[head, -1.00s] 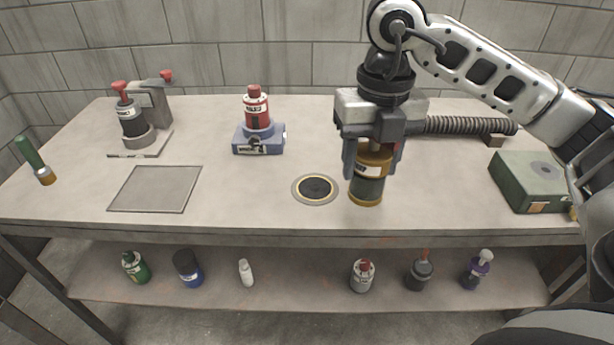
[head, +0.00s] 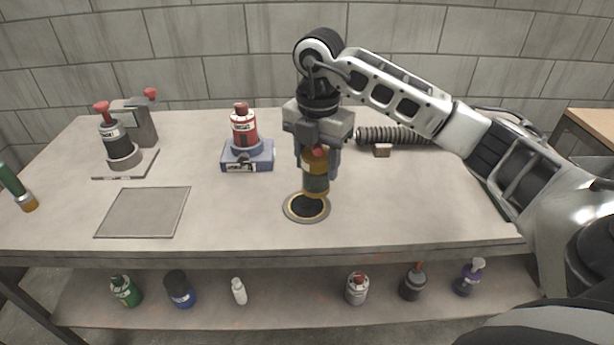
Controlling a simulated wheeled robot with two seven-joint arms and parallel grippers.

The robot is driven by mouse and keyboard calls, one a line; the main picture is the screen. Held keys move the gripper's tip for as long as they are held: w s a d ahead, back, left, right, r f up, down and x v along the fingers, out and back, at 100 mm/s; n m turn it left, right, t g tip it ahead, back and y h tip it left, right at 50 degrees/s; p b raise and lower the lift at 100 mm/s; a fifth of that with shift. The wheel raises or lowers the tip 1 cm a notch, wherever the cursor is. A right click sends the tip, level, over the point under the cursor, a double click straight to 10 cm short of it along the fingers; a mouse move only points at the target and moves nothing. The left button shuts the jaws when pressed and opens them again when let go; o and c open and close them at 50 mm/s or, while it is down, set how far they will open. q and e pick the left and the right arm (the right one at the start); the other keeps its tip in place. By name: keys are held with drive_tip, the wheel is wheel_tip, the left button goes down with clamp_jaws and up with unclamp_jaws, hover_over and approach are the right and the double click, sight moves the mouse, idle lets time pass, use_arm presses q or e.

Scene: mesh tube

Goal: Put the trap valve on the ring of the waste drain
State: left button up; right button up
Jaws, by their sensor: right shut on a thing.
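My right gripper (head: 318,166) is shut on the trap valve (head: 315,185), a gold and dark green cylinder with a red part between the fingers. It is held upright. The waste drain (head: 290,208) is a round opening in the bench top with a dark middle and a pale and gold ring. The valve's lower end overlaps the drain's far edge in the head view, and the dark middle shows in front of it. The gap between valve and ring is hard to judge. My left gripper is not in view.
A red bottle (head: 244,128) stands on a blue base (head: 247,160) left of the valve. A black bottle stand (head: 122,150), a flat plate (head: 144,212) and a green-handled tool (head: 14,184) are farther left. A ribbed hose (head: 394,136) lies behind. Several bottles stand below.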

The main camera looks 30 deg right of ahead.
sight(307, 180)
drive_tip(key=w+f, duration=0.2)
drive_tip(key=f, duration=0.1)
drive_tip(key=shift+w+a, duration=0.2)
drive_tip(key=shift+w, duration=0.05)
drive_tip(key=shift+f, duration=1.55)
drive_tip(key=shift+f, duration=0.15)
drive_tip(key=o, duration=1.1)
